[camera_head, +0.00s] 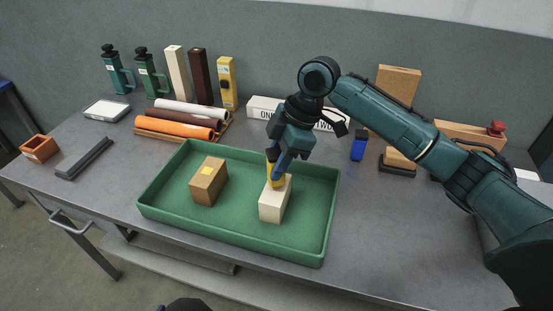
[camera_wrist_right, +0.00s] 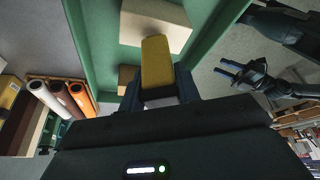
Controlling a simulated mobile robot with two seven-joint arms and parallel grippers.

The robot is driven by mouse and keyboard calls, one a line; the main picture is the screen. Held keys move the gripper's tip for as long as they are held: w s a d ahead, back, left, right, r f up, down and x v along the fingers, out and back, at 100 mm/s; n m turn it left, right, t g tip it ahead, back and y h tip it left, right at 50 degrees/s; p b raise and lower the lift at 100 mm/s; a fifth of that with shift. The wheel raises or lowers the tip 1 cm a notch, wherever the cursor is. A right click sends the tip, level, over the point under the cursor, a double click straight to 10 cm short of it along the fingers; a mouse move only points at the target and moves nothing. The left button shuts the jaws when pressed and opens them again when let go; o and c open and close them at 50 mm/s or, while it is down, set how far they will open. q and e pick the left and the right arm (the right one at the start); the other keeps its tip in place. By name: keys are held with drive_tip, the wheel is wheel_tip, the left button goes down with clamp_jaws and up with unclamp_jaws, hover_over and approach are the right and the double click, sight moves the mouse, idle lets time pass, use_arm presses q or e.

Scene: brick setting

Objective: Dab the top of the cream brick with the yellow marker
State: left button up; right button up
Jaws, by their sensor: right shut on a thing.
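The cream brick (camera_head: 273,208) stands in the right part of the green tray (camera_head: 320,225). My right gripper (camera_head: 279,168) is above it, shut on the yellow marker (camera_head: 270,177). The marker points down at the brick's top; its lower end is at or just over that face, and I cannot tell whether they touch. In the right wrist view the marker (camera_wrist_right: 157,65) juts from between the fingers, its far end overlapping the cream brick (camera_wrist_right: 172,33). No yellow dab shows on the visible top. My left gripper (camera_wrist_right: 229,70) appears in the right wrist view, open and empty, away from the tray.
A brown brick (camera_head: 206,185) with a yellow patch on top stands in the tray's left half. Behind the tray are rolls (camera_head: 174,128), upright blocks (camera_head: 177,74) and a white lettered block (camera_head: 262,106). A blue object (camera_head: 358,146) and stamp (camera_head: 398,163) stand right. The front-right tabletop is clear.

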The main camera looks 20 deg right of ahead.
use_arm(q)
drive_tip(key=shift+f, duration=0.1)
use_arm(e)
drive_tip(key=shift+f, duration=0.55)
idle(0.7)
